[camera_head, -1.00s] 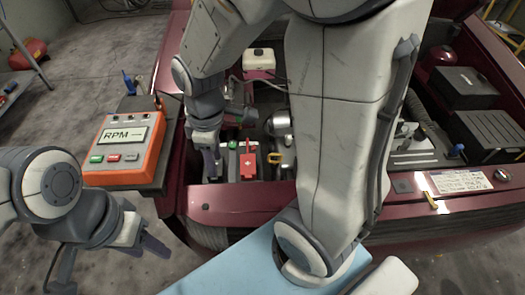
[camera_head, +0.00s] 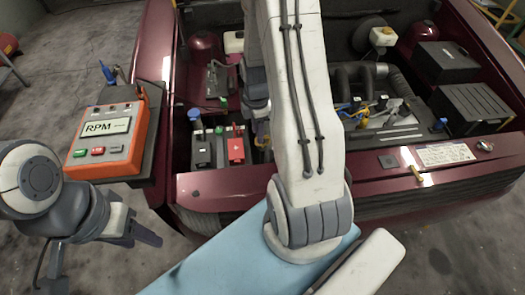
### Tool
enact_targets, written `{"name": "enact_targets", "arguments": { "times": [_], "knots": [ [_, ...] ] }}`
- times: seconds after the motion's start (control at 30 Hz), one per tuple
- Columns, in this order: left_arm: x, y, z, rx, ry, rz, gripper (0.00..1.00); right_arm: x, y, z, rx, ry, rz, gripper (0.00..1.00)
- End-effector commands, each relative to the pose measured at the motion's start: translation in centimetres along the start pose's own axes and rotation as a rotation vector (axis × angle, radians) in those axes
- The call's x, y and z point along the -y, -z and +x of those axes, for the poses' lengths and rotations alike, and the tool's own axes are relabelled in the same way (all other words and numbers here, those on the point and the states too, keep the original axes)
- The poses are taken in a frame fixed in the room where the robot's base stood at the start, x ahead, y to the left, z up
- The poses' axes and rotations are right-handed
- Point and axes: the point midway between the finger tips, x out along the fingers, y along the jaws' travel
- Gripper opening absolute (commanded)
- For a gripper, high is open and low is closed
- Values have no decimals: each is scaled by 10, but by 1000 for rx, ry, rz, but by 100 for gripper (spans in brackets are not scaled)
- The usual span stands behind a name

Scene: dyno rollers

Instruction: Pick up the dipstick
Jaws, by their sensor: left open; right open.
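A small yellow piece (camera_head: 260,141), possibly the dipstick's handle, shows low in the engine bay beside the red-capped battery box. It is mostly hidden by my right arm, and I cannot be sure what it is. My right gripper (camera_head: 261,126) is open, pointing down into the bay close to that yellow piece; my own arm link covers much of it. I cannot tell whether they touch. My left gripper (camera_head: 143,234) is open and empty at the lower left, outside the car.
An orange RPM meter (camera_head: 108,140) stands on a dark stand left of the car. The battery (camera_head: 203,150) has a red cover (camera_head: 235,148). Black boxes (camera_head: 472,107) sit at the right of the bay. A yellow latch (camera_head: 416,173) is on the front edge.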

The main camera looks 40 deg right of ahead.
Motion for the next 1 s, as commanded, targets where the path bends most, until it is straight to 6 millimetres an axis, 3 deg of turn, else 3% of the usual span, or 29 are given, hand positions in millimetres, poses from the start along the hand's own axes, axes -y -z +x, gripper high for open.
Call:
{"name": "enact_targets", "arguments": {
  "times": [0.3,0.6,0.63,0.73,1.0],
  "knots": [
    [0,0,-6,0,0,0,50,-5,3,42,0,3,1,47],
    [0,0,-6,0,0,0,50,-5,3,47,0,0,1,47],
    [0,0,-6,0,0,0,50,-5,3,47,0,0,1,40],
    [0,0,-6,0,0,0,50,-5,3,47,0,0,1,1],
    [0,0,-6,0,0,0,50,-5,3,47,0,0,1,0]
  ]
}}
